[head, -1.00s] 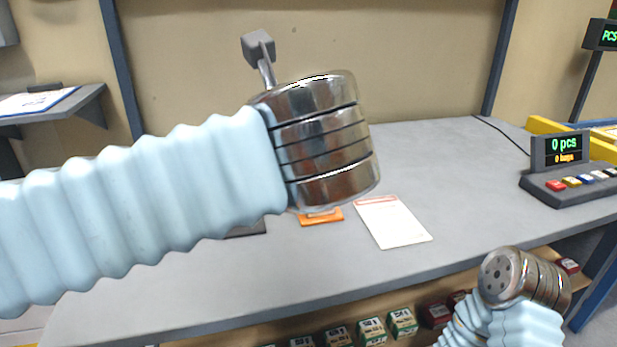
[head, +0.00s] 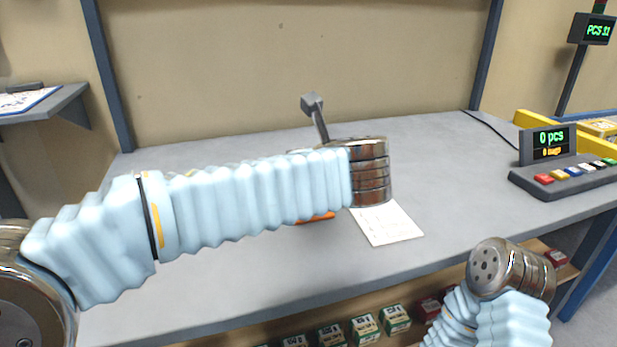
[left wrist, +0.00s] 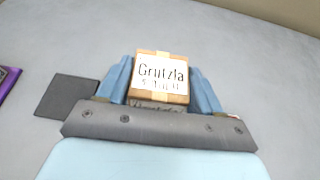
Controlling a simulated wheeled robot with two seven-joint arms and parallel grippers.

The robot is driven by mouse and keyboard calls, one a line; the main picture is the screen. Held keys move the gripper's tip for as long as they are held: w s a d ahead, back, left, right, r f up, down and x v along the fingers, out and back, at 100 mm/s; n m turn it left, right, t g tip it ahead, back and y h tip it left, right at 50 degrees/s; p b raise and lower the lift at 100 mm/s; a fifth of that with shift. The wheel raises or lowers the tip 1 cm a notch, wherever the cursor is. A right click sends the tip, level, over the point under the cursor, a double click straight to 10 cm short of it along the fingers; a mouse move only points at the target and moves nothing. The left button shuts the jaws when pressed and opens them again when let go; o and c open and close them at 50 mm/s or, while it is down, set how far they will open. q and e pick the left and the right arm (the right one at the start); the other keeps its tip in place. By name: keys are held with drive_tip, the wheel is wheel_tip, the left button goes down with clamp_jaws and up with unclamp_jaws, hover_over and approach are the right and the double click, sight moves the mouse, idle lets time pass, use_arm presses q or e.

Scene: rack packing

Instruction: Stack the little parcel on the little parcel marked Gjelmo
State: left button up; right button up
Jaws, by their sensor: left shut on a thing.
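A small tan parcel (left wrist: 161,95) with a white label reading "Grutzla" is between the blue fingers of my left gripper (left wrist: 161,66) in the left wrist view. The gripper is shut on it. I cannot tell whether the parcel touches the grey table (head: 270,270). In the head view my left forearm and wrist reach over the table and hide this gripper and parcel. No label reading Gjelmo can be read in either view. My right arm shows at the lower right of the head view, but its gripper is not visible.
A white sheet (head: 392,226) and a partly hidden orange item (head: 318,218) lie on the table. A dark square (left wrist: 67,97) lies left of my gripper in the wrist view. A counter console (head: 560,172) stands at the right. Several small boxes (head: 364,328) sit on the shelf below.

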use_arm(q)
drive_tip(key=shift+w+d+f+b, duration=0.1)
drive_tip(key=shift+w+f+b, duration=0.05)
drive_tip(key=shift+f, duration=0.8)
drive_tip(key=shift+w+d+f+b, duration=0.1)
drive_tip(key=shift+w+f+b, duration=0.05)
drive_tip(key=shift+f, duration=0.8)
drive_tip(key=shift+f, duration=0.15)
drive_tip(key=o, duration=1.1)
drive_tip(key=shift+r, duration=0.25)
drive_tip(key=v, duration=1.2)
drive_tip(key=shift+f, duration=0.1)
drive_tip(key=shift+a, duration=0.1)
